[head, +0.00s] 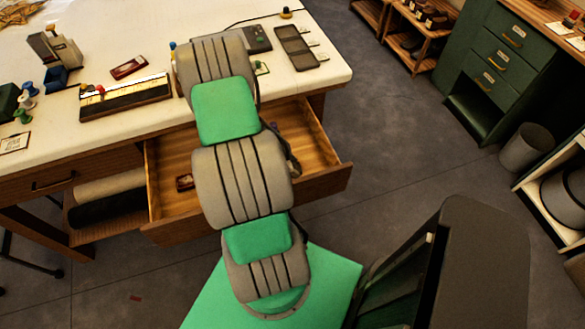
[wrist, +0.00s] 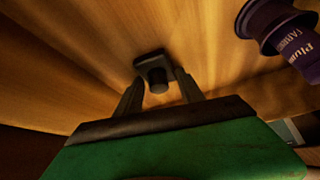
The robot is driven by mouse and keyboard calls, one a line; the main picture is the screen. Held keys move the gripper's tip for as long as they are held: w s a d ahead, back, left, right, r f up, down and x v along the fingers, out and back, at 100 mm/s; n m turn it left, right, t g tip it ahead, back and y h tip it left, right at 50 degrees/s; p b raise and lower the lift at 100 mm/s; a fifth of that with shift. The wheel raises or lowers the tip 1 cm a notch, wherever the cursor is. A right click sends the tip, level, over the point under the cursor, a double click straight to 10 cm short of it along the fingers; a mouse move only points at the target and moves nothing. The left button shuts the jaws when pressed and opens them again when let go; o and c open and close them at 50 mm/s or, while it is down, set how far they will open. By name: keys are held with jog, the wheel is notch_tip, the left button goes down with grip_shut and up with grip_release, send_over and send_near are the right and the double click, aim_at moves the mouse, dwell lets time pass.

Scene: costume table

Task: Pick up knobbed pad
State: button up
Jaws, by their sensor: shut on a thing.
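The knobbed pad (wrist: 150,60) is a small dark plate with a round knob, in the middle of the wrist view. My gripper (wrist: 159,82) is shut on it, with one finger on each side of the knob. The pad is over or against the wooden bottom of the open drawer (head: 165,155); I cannot tell whether it touches the wood. In the head view my green and grey arm reaches over the drawer and hides the gripper and the pad.
A purple lettered container (wrist: 285,28) lies close by at the upper right of the wrist view. A small red-brown item (head: 185,182) lies in the drawer's left part. The drawer's walls surround the gripper, with the white tabletop (head: 120,50) above and behind.

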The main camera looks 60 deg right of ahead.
aim_at(301, 167)
jog(key=shift+c, duration=0.4)
jog(key=shift+r, duration=0.1)
grip_shut()
jog(key=shift+r, duration=0.2)
notch_tip(301, 167, up, 2)
jog(key=shift+d+r+b, duration=0.1)
jog(key=shift+r+b, duration=0.15)
jog(key=shift+b, duration=0.45)
jog(key=w+a+r+b, duration=0.2)
jog(key=w+a+r, duration=0.6)
jog(key=a+r, duration=0.2)
jog(key=shift+a, duration=0.85)
